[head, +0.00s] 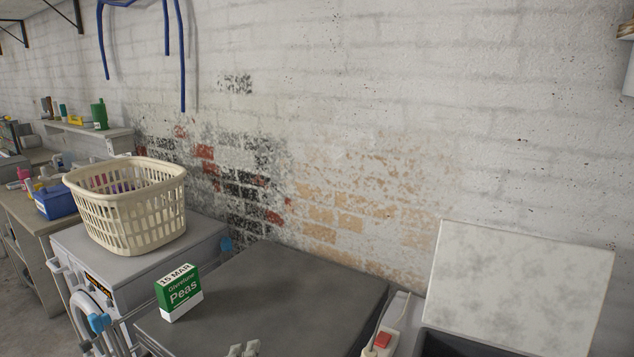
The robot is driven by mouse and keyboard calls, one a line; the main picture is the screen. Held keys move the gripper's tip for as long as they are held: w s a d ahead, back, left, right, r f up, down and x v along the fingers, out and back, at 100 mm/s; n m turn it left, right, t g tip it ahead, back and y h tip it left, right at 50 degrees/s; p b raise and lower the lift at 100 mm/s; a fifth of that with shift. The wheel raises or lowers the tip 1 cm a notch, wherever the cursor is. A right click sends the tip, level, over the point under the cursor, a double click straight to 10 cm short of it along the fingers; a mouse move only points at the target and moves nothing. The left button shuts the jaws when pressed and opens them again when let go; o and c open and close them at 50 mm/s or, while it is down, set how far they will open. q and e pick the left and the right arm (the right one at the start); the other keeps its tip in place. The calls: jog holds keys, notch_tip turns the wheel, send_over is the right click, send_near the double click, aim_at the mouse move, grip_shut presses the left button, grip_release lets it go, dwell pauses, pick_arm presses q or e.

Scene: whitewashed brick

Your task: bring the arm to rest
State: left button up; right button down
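No arm of mine shows clearly in the head view. Two small pale grey tips, which look like the fingertips of my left gripper (243,349), poke up at the bottom edge, in front of the dark grey top. The rest is cut off by the frame, so I cannot tell whether it is open or shut. My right gripper is not in view. A green and white peas box (180,293) stands upright on the dark grey top (290,285), left of the tips and apart from them.
A cream laundry basket (130,215) stands on a white washing machine (68,250) at left. A shelf with bottles (100,114) and a blue bin (56,203) lie beyond. A red-switched power strip (383,341) and a pale upright panel (515,290) are at right. The dark top is mostly clear.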

pick_arm(q)
jog(key=s+a+f+n+g, duration=0.35)
jog(key=s+f, duration=0.25)
jog(key=s, duration=0.2)
jog(key=s+a+f+n+g+h, duration=0.1)
jog(key=s+a+f+n+g, duration=0.3)
jog(key=s+f, duration=0.35)
jog(key=s+a+f+n+g, duration=0.2)
jog(key=s+f+n+g, duration=0.3)
jog(key=s, duration=0.3)
notch_tip(320, 180, down, 27)
jog(key=s, duration=0.1)
jog(key=s+a+f+g, duration=0.1)
jog(key=s+a+f, duration=0.2)
jog(key=s+f, duration=1.3)
jog(key=shift+s, duration=0.45)
jog(key=shift+m, duration=0.25)
